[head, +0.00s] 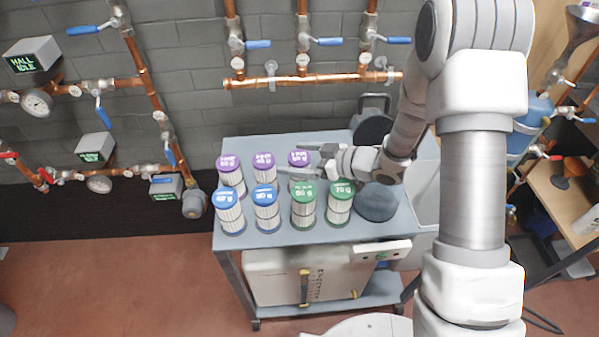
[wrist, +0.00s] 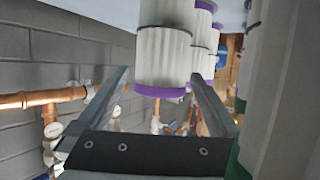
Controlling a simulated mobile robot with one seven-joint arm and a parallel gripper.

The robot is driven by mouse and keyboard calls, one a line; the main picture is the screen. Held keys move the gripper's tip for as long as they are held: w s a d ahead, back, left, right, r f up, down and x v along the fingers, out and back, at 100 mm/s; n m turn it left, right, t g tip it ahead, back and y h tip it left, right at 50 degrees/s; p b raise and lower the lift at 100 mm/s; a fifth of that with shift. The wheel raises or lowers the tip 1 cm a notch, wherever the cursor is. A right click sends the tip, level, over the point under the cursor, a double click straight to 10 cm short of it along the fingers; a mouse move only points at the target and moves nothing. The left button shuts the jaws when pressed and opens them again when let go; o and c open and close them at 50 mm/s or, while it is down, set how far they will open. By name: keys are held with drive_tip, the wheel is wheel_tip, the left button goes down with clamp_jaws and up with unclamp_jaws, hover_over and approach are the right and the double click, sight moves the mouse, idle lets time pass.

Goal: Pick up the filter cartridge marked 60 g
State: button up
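Three purple-capped filter cartridges stand in the back row on the cart (head: 325,232): left (head: 231,175), middle (head: 265,170) and right (head: 299,160). In front stand two blue-capped ones (head: 229,212) (head: 266,210) and two green-capped ones (head: 303,205) (head: 340,203). The cap markings are too small to read surely, so I cannot tell which is 60 g. My gripper (head: 291,160) is open at the right purple cartridge, coming from the right. In the wrist view a pleated white cartridge with a purple rim (wrist: 163,55) shows between the spread fingers (wrist: 160,76); no contact is clear.
A pale green-edged cartridge (wrist: 270,90) stands close at the right of the wrist view. A dark grey rounded object (head: 377,203) stands right of the green cartridges. Copper pipes (head: 310,80) with blue-handled valves run along the grey block wall behind the cart.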

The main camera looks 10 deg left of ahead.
clamp_jaws()
idle(0.3)
